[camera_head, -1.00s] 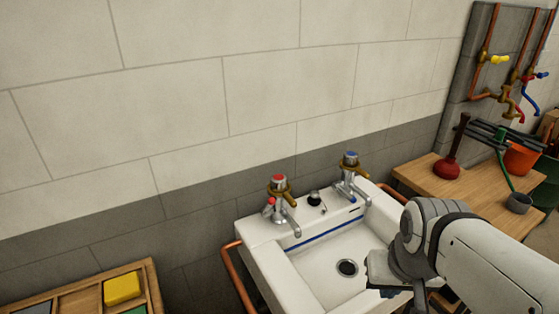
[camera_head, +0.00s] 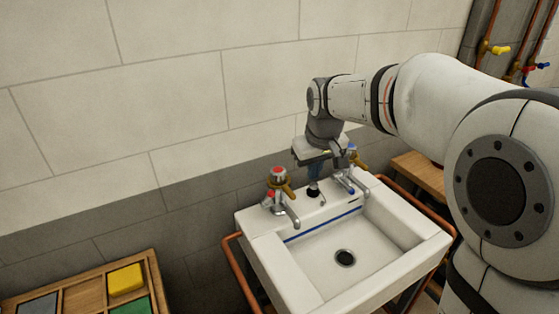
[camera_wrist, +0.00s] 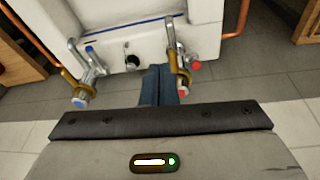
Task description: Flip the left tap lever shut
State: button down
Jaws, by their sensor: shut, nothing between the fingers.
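The left tap (camera_head: 279,182) has a red cap, a brass lever (camera_head: 288,190) and a chrome spout. The lever points towards the front right in the head view. In the wrist view, which looks back from the wall side, the red-capped tap stands right of my fingers, with its brass lever (camera_wrist: 180,72) close beside them. My gripper (camera_head: 314,180) is shut and empty, pointing down between the two taps; its blue fingers also show in the wrist view (camera_wrist: 160,84). I cannot tell whether they touch the lever. The blue-capped right tap (camera_head: 350,178) is partly hidden by my wrist.
The white sink (camera_head: 300,262) has a dark drain (camera_head: 345,258). A black plug (camera_head: 313,192) sits on its ledge. Copper rails (camera_head: 235,262) run along its sides. A wooden tray (camera_head: 75,298) holds coloured blocks at lower left. The tiled wall is close behind.

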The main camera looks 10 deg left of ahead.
jog(key=w+a+f+n, duration=0.1)
jog(key=w+a, duration=0.3)
jog(key=a, duration=0.3)
jog(key=w+a+f+n+p, duration=0.1)
jog(key=w+a+n, duration=0.1)
jog(key=w+a, duration=0.3)
jog(key=a, duration=0.3)
jog(key=shift+f+n+y, duration=0.2)
jog(key=shift+n+y, duration=0.1)
jog(key=p, duration=0.2)
send_over(269, 199)
jog(key=w+a, duration=0.4)
jog(key=w, duration=0.1)
notch_tip(269, 199, down, 9)
jog(key=shift+s+d+f, duration=1.1)
jog(key=shift+s+d, duration=0.15)
jog(key=shift+f, duration=0.2)
jog(key=shift+d, duration=0.1)
